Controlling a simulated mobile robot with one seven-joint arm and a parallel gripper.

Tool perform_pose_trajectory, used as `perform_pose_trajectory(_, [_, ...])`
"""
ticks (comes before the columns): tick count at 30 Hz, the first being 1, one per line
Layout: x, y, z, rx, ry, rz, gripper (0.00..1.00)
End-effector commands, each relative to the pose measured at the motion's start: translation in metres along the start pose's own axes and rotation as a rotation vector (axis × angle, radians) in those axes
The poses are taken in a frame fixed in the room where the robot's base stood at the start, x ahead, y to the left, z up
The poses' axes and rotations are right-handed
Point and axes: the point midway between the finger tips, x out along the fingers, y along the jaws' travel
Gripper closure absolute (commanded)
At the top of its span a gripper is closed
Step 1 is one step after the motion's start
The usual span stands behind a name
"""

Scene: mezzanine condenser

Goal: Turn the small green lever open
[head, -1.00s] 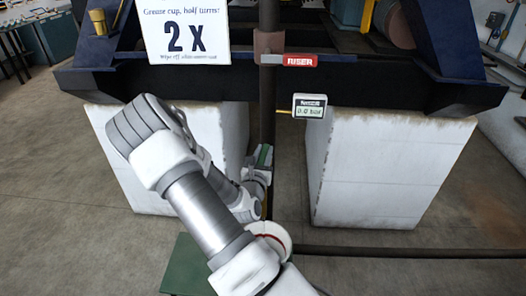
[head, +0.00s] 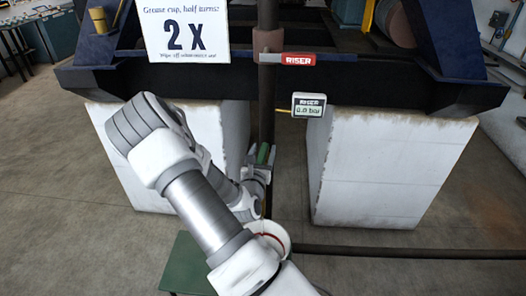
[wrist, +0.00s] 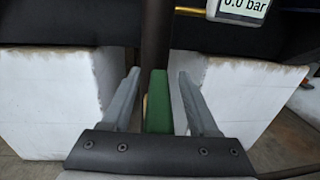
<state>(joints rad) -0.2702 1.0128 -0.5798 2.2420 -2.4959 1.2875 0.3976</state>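The small green lever (wrist: 158,103) stands upright in the wrist view, in front of the dark riser pipe (wrist: 155,45). My gripper (wrist: 156,92) is open, with one grey finger on each side of the lever. A gap shows between the lever and each finger, wider on the left. The lever's lower end is hidden behind my gripper's body.
A gauge (head: 309,105) reading 0.0 bar sits on the pipe's right, above the lever. White blocks (head: 375,165) stand on both sides under a dark beam (head: 400,92). A red RISER tag (head: 299,59) is higher up. A low pipe (head: 400,252) crosses the floor at right.

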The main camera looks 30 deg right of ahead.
Motion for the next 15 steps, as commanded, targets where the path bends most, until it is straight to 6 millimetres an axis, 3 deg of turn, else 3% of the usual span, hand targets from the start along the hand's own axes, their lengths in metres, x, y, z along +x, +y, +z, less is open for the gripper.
perform_pose_trajectory(8, [-0.003, 0.0, -0.001, 0.0, 0.001, 0.0, 0.4])
perform_pose_trajectory(15, [-0.038, 0.001, -0.001, 0.0, 0.003, 0.002, 0.4])
